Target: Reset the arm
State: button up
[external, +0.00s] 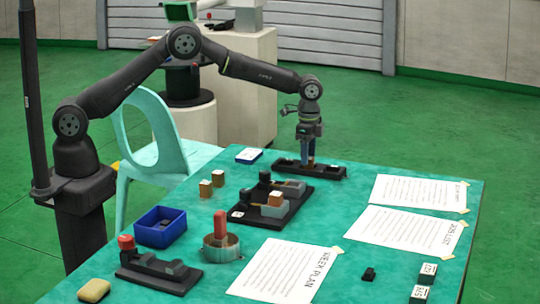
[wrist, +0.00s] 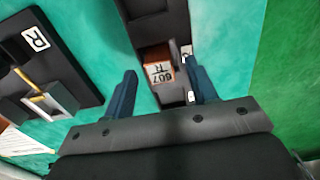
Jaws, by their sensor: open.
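My gripper (external: 308,157) hangs at the far side of the table over a long dark fixture (external: 335,172). In the wrist view the two blue fingers of my gripper (wrist: 163,88) are apart, with nothing held between them. A copper-brown block with a white label (wrist: 160,72) sits in the dark fixture (wrist: 160,25), just beyond and between the fingertips. The label seems to read 607 R. In the external view the fingers mostly hide this block.
A black fixture (external: 245,214) with grey blocks stands nearer. Two small blocks (external: 212,183), a blue bin (external: 160,238), a round holder with a red handle (external: 221,240), another black fixture (external: 150,278) and several paper sheets (external: 400,230) lie around the table. A pale chair (external: 150,150) stands behind.

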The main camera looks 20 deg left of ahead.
jog(key=shift+f, duration=0.65)
jog(key=shift+r, duration=0.1)
notch_tip(320, 180, up, 17)
notch_tip(320, 180, down, 17)
jog(key=shift+f, duration=0.1)
jog(key=r, duration=0.7)
jog(key=shift+s+d+r, duration=0.15)
jog(key=shift+s+r, duration=0.2)
jog(key=s+d+r, duration=0.1)
jog(key=s+r, duration=0.1)
jog(key=s, duration=1.1)
jog(key=shift+d+r, duration=0.3)
jog(key=shift+d, duration=0.05)
jog(key=shift+o, duration=0.5)
jog(key=shift+s, duration=0.1)
